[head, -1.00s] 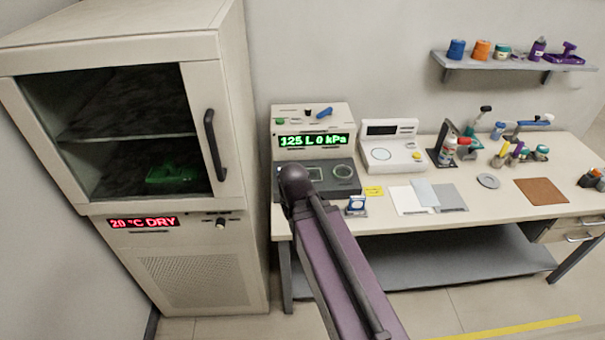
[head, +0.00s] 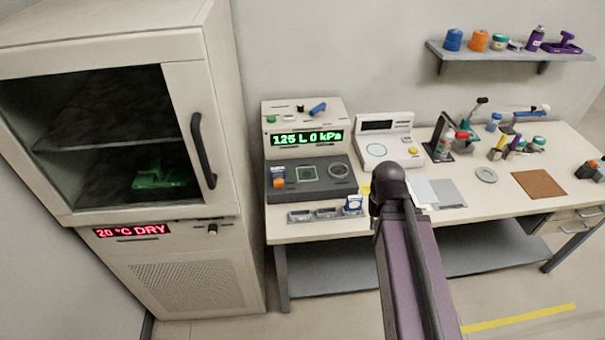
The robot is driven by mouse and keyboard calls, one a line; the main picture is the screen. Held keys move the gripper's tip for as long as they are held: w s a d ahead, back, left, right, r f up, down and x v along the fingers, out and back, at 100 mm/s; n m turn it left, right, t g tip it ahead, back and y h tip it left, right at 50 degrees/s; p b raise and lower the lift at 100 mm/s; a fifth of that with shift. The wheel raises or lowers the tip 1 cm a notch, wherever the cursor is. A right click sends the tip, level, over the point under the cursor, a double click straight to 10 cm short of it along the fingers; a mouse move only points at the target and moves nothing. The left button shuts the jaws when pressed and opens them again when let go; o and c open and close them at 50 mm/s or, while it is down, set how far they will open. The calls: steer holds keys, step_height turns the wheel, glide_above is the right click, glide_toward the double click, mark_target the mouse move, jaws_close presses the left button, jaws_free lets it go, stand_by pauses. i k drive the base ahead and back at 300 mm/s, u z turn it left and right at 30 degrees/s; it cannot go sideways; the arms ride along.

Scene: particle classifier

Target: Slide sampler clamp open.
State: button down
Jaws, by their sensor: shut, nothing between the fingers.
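The sampler (head: 308,165) stands at the left end of the bench, with a green display reading "125 L 0 kPa". Its dark deck carries a square frame, a round ring and a small blue-and-orange piece (head: 279,176) at the left. A blue lever (head: 318,109) sits on its top, beside a green button (head: 271,119). Which of these parts is the clamp, and whether it is open, I cannot tell. My arm's dark joint and purple link rise in front of the bench, right of the sampler. My gripper does not show.
A grey tray (head: 328,216) with a small blue-and-white item (head: 353,204) lies before the sampler. A white scale-like device (head: 386,145) is to its right. A tall cabinet (head: 165,260) with a black handle stands at the left. A shelf (head: 510,54) holds spools and bottles.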

mark_target(279, 183)
steer(key=z, duration=0.75)
steer(key=k, duration=0.95)
steer(key=u, duration=1.2)
steer(key=i, duration=0.85)
steer(key=z, duration=0.1)
